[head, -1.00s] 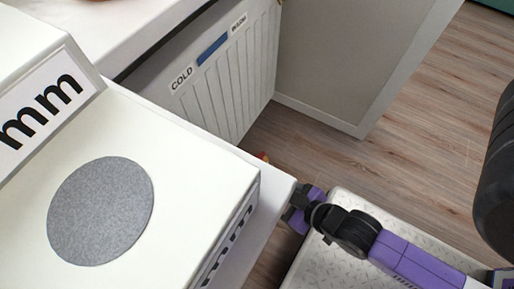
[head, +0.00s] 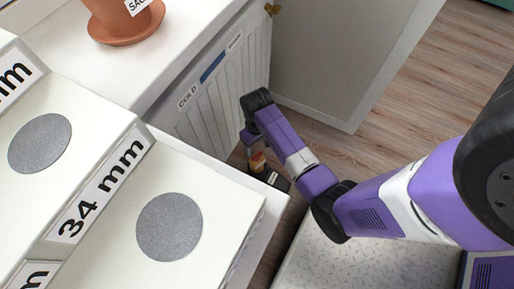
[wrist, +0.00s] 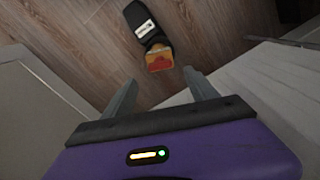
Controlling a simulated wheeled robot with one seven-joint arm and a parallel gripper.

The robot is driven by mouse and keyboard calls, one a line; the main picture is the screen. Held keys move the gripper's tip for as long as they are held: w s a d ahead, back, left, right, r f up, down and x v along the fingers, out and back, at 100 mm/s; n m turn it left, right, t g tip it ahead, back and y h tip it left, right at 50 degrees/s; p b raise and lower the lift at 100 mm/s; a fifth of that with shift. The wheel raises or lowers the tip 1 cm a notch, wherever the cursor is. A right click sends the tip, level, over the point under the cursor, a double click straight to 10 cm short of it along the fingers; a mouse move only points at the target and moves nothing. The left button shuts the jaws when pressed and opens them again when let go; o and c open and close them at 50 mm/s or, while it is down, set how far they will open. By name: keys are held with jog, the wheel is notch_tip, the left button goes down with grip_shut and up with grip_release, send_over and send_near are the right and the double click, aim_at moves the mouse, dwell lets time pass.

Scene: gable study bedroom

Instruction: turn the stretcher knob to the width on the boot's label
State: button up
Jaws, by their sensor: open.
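A dark boot-shaped thing (wrist: 136,14) lies on the wood floor in the wrist view. It carries a small white label (wrist: 145,28), whose writing is too small to read. At its near end is an orange and red part (wrist: 159,62); I cannot tell whether this is the stretcher knob. In the head view the orange part (head: 257,161) shows low beside the slatted panel. My gripper (wrist: 159,77) is open and empty, its fingers short of the orange part and to either side of it. In the head view my arm hides most of the gripper.
Stepped white blocks with grey discs (head: 169,227) stand at left, one marked "34 mm" (head: 100,190). A terracotta pot (head: 125,22) stands on the white top behind. The slatted panel (head: 205,105) has a COLD label and blue strip. Open wood floor (head: 385,95) lies at right.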

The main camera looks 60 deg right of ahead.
aim_at(257, 155)
notch_tip(257, 155, down, 8)
jog(key=b, duration=0.4)
jog(key=shift+r, duration=0.15)
jog(key=c, duration=1.4)
jog(key=shift+o, duration=0.2)
jog(key=shift+r, duration=0.1)
jog(key=shift+m+p, duration=0.3)
jog(key=shift+p, duration=0.25)
